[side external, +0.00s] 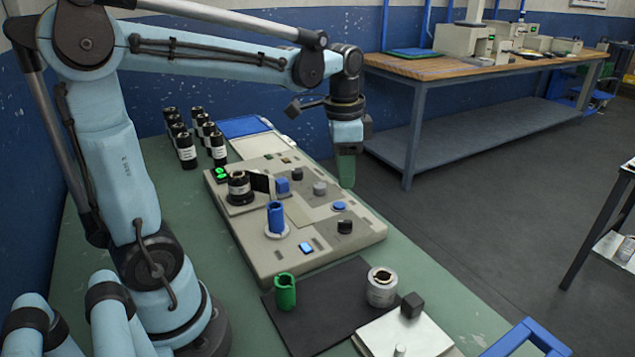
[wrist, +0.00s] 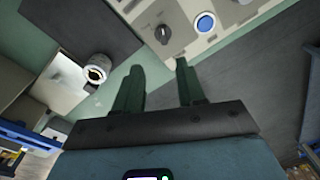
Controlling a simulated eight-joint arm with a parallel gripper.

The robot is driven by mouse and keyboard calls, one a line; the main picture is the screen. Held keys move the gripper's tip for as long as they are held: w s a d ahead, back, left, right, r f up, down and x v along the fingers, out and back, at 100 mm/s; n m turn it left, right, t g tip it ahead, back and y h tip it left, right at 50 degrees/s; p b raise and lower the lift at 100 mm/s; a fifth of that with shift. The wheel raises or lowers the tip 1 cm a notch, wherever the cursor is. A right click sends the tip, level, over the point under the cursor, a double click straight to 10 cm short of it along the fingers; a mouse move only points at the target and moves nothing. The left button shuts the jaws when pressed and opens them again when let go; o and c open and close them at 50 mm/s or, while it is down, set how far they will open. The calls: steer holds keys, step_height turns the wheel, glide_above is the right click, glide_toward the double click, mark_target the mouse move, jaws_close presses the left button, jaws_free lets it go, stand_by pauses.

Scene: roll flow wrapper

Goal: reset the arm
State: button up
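My gripper (side external: 347,168) hangs from my arm above the far right edge of the beige machine panel (side external: 262,247) in the side external view, with its green fingers pointing down. In the wrist view my gripper (wrist: 160,78) has its two green fingers clearly apart, with nothing between them. The machine panel (wrist: 228,22) shows beyond the fingers, with a dark knob and a blue button. The gripper touches nothing that I can see.
On the panel stand a blue cylinder (side external: 276,218) and a dark roll (side external: 239,190). A green cylinder (side external: 285,292) and a silver can (side external: 382,287) stand on a black mat (side external: 325,318). Several black bottles (side external: 187,152) stand at the back left. Free air surrounds the gripper.

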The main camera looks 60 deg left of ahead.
steer(key=s+d+f+n+t, duration=0.2)
steer(key=s+d+n+t, duration=0.3)
steer(key=s+d+t, duration=0.1)
steer(key=shift+d+f, duration=0.4)
steer(key=shift+d, duration=0.2)
